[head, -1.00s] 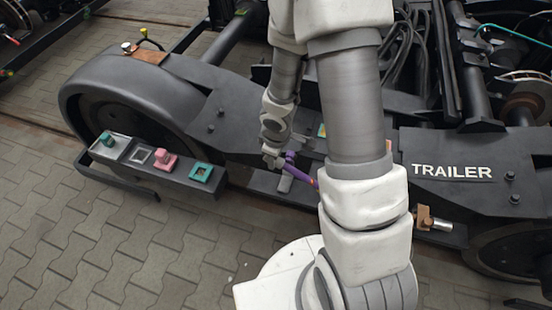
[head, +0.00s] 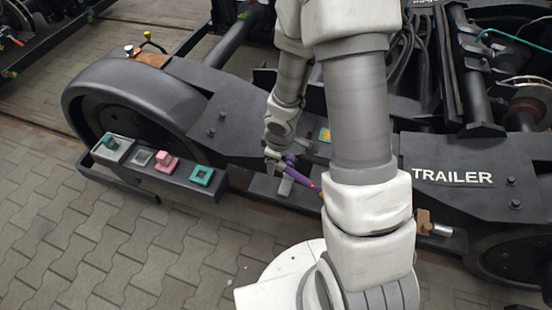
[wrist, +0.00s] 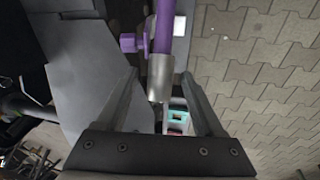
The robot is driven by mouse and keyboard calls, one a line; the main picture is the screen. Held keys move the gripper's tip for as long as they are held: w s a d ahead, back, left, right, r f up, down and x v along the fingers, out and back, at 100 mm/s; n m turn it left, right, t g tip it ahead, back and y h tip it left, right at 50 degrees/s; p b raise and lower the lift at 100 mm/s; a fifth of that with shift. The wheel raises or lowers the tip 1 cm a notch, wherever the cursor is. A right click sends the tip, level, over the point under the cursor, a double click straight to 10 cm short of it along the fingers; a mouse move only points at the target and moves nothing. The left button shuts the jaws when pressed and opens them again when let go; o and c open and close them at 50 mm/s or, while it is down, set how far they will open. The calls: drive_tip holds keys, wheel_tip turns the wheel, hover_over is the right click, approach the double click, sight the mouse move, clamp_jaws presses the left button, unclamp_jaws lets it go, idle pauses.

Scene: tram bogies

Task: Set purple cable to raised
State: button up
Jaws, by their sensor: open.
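The purple cable (head: 303,181) is a purple rod-like piece low on the near side of the dark bogie, partly hidden behind my arm in the head view. In the wrist view the purple cable (wrist: 181,22) runs down from the top edge into a grey metal end sleeve (wrist: 161,78), with a short purple knob (wrist: 130,42) at its left. My gripper (wrist: 155,88) is open, its two fingers either side of the sleeve in the picture. I cannot tell whether they touch it. In the head view my gripper (head: 273,161) is small, beside the cable's upper left end.
A dark ledge at the left carries a grey box with a green top (head: 110,145), a pink block (head: 166,162) and a teal square frame (head: 202,176). A brass-coloured fitting (head: 424,222) sits at the right below the TRAILER plate (head: 452,177). The paved floor (head: 120,245) in front is clear.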

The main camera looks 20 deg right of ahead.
drive_tip(key=p+v, duration=1.1)
drive_tip(key=v, duration=0.6)
drive_tip(key=shift+r, duration=0.2)
drive_tip(key=s+d+r+m+t+h+p, duration=0.1)
drive_tip(key=s+r+m+p, duration=0.15)
drive_tip(key=r, duration=0.65)
drive_tip(key=s+d+r+m+p, duration=0.1)
drive_tip(key=r+m+p, duration=0.15)
drive_tip(key=r, duration=0.65)
drive_tip(key=s+d+r+m+t+h+p, duration=0.1)
drive_tip(key=s+d+r+m, duration=0.15)
drive_tip(key=r, duration=0.65)
drive_tip(key=s+a+r+m+t+y+p, duration=0.1)
drive_tip(key=s+a+r+m+y+p, duration=0.1)
drive_tip(key=s+a+r, duration=0.2)
wheel_tip(320, 180, up, 3)
drive_tip(key=shift+s+r+m, duration=0.1)
drive_tip(key=shift+s+m, duration=0.25)
drive_tip(key=shift+s, duration=0.8)
drive_tip(key=shift+d, duration=0.1)
